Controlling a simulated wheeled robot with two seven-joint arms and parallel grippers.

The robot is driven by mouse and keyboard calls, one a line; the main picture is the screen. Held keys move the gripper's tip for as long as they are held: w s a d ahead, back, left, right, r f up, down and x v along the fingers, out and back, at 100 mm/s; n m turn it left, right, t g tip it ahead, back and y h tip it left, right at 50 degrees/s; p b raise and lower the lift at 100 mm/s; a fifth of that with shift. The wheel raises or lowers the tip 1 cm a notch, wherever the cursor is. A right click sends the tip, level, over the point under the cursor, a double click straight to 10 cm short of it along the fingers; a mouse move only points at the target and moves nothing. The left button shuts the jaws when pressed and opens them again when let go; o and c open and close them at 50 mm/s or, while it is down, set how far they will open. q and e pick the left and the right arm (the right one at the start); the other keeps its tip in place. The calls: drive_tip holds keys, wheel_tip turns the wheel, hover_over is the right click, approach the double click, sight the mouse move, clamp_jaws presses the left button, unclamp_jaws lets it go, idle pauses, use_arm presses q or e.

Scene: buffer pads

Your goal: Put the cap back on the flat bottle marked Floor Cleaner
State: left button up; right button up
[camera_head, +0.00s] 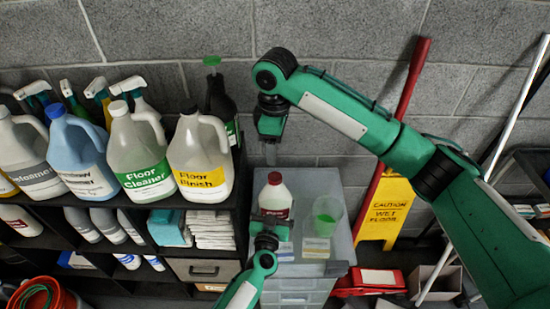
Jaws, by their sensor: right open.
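A jug (140,155) with a green label reading Floor Cleaner stands on the shelf top at left. Its white cap appears to be on. A small white bottle (275,190) with a dark red label stands on the grey drawer unit (325,185). Its top (275,178) is red; its label is too small to read. My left gripper (268,218) is low in front of this bottle and hides its lower part; I cannot tell whether it grips it. My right gripper (270,152) is open, pointing down above and slightly behind the bottle, apart from it. I see no loose cap.
A green translucent cup (326,215) and small cards (316,247) are right of the bottle. Several jugs and spray bottles crowd the shelf, including a Floor Finish jug (201,160). A yellow wet-floor sign (386,210) and a red-handled pole (405,95) stand at right.

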drive_tip(key=shift+r, duration=0.8)
use_arm(q)
drive_tip(key=o, duration=1.6)
drive_tip(key=shift+o, duration=0.2)
drive_tip(key=s+a+b, duration=0.2)
drive_tip(key=s, duration=1.1)
drive_tip(key=shift+s+a, duration=0.3)
use_arm(e)
wheel_tip(320, 180, down, 2)
drive_tip(key=shift+f, duration=0.1)
